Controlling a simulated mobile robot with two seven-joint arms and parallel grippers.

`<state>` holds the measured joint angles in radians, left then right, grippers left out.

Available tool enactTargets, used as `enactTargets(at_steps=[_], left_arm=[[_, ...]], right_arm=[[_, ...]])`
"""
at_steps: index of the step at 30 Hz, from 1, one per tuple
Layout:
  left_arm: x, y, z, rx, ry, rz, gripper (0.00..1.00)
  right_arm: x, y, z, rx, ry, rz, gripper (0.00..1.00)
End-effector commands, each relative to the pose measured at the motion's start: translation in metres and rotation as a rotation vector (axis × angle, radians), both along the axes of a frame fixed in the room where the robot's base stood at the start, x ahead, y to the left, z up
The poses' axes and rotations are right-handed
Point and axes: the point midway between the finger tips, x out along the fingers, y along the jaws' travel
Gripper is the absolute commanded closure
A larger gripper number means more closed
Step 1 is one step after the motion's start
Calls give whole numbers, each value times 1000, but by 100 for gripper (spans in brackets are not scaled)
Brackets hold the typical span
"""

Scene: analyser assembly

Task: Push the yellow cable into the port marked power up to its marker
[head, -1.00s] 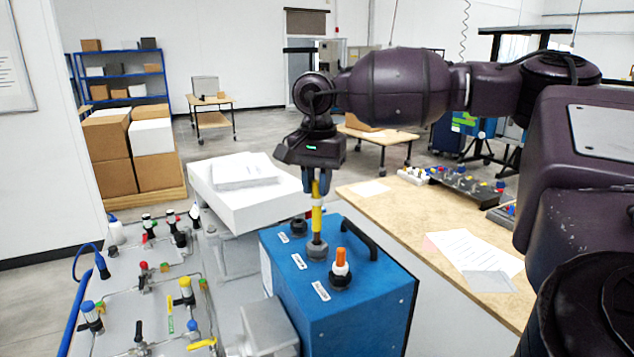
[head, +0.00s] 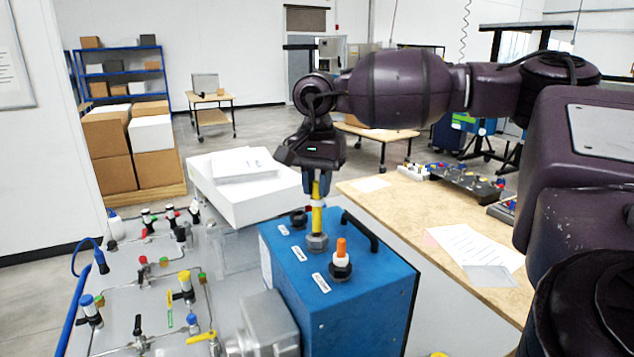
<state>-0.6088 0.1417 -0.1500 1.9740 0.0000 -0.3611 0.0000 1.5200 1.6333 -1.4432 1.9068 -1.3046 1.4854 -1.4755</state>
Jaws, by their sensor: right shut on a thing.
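The yellow cable (head: 317,219) stands about upright over the blue box (head: 375,290). Its lower end is at the grey collar of the middle port (head: 317,241), and it looks to be inside it. A pale band shows on the cable just below the fingers, clear above the collar. My right gripper (head: 317,190) is shut on the cable's upper part, above the port. White labels sit beside the ports, but their print is too small to read. My left gripper is not in view.
A white-and-orange plug (head: 341,262) stands in the front port and a black port (head: 298,217) is behind. A black handle (head: 360,230) rises at the box's right. A panel with valves (head: 140,300) lies left, a wooden bench (head: 420,225) right.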

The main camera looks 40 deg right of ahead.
Motion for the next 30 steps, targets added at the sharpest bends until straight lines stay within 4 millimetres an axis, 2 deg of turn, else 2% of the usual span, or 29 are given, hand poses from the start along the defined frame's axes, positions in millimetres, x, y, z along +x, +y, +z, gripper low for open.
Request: enactTargets(at_steps=[30], left_arm=[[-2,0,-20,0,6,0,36]], right_arm=[[0,0,-30,0,0,0,100]])
